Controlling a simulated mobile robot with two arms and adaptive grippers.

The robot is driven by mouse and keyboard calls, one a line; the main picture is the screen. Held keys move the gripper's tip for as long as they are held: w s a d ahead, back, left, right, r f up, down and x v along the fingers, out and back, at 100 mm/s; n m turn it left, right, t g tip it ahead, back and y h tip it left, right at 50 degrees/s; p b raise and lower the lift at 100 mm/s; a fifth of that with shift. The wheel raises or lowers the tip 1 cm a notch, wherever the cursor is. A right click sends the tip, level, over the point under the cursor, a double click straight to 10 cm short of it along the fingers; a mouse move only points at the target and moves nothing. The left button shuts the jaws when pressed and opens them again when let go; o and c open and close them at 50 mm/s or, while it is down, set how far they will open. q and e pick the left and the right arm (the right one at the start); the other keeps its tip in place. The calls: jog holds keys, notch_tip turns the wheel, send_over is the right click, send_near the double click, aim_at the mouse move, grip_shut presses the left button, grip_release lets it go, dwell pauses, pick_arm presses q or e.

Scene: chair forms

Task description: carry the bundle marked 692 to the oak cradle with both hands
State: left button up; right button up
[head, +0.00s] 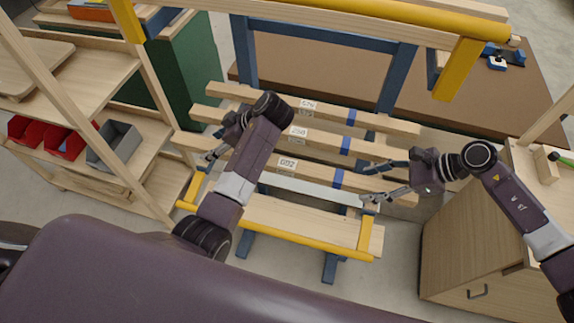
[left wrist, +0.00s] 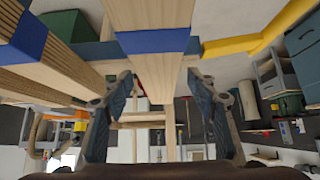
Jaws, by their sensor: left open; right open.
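The bundle marked 692 (head: 315,170) is a pale timber length with a white label and a blue band. It lies nearest me of three similar bundles on a blue-and-yellow rack. My left gripper (head: 208,156) is open near its left end. My right gripper (head: 368,182) is open near its right part, past the blue band. In the left wrist view, the open left fingers (left wrist: 160,105) stand either side of a blue-banded timber (left wrist: 152,68); I cannot tell whether they touch it. Neither gripper is shut on anything. I cannot identify the oak cradle with certainty.
Bundles marked 250 (head: 325,139) and 576 (head: 335,112) lie just behind. A light board (head: 300,217) and yellow rail (head: 300,240) are in front. Wooden shelves with red bins (head: 65,143) stand left, and a wooden cabinet (head: 470,245) stands right.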

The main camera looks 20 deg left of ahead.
pick_arm(q)
jog(key=shift+w+a+f, duration=0.1)
jog(key=shift+a+f, duration=0.1)
jog(key=shift+f, duration=0.05)
pick_arm(e)
jog(key=shift+w+a+f, duration=0.1)
jog(key=shift+a+f, duration=0.05)
jog(key=shift+f, duration=0.2)
pick_arm(q)
jog(key=shift+c, duration=0.3)
pick_arm(e)
jog(key=shift+c, duration=0.3)
pick_arm(q)
grip_shut()
pick_arm(e)
grip_shut()
pick_arm(q)
jog(key=shift+r, duration=0.1)
pick_arm(e)
jog(key=shift+r, duration=0.15)
